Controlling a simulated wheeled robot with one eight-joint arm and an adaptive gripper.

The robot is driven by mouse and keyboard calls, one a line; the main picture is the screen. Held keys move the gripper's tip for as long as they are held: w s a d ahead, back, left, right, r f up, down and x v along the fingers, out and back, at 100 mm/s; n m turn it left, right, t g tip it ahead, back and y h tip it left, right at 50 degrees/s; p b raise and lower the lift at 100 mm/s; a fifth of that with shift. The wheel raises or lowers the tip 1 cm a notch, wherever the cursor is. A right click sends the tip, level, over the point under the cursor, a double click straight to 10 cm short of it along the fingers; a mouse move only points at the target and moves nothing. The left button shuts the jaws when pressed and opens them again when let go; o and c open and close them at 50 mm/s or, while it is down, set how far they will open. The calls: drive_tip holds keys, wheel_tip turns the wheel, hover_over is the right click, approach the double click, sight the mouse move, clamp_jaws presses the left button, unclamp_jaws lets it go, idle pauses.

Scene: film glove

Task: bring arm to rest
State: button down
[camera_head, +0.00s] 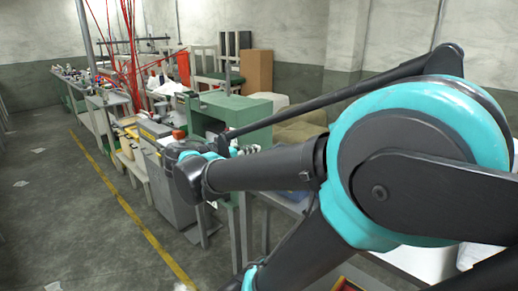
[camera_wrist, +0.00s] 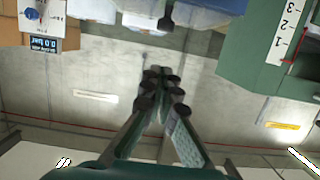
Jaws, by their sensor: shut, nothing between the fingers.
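My gripper (camera_wrist: 160,78) shows in the wrist view. Its two fingers converge at the tips and are shut with nothing between them. Its tips stand in front of a pale grey wall, touching nothing that I can see. In the head view my arm (camera_head: 265,170) fills the right side, bent at a large teal and black joint. Its forearm reaches left across the view, in front of the benches. I cannot clearly make out the gripper there.
A green machine or cabinet (camera_head: 232,110) stands behind my forearm. A row of workbenches (camera_head: 100,98) runs back on the left, beside a yellow floor line (camera_head: 150,236). Open floor (camera_head: 60,205) lies further left. A control box with a blue knob (camera_wrist: 42,24) shows in the wrist view.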

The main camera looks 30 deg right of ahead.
drive_tip(key=shift+s+a+r, duration=0.1)
drive_tip(key=shift+s+a, duration=0.1)
drive_tip(key=shift+a, duration=0.45)
drive_tip(key=s+a+f+n+y, duration=0.1)
drive_tip(key=a+f+n+y, duration=0.25)
drive_tip(key=f, duration=0.65)
drive_tip(key=s+a+f+n+y, duration=0.2)
drive_tip(key=f+n+y, duration=0.3)
drive_tip(key=f, duration=0.5)
drive_tip(key=s+a+f+n+y, duration=0.1)
drive_tip(key=a+f+n+y, duration=0.5)
drive_tip(key=a, duration=0.4)
drive_tip(key=shift+a+f, duration=0.15)
drive_tip(key=shift+f, duration=0.5)
drive_tip(key=shift+s, duration=0.1)
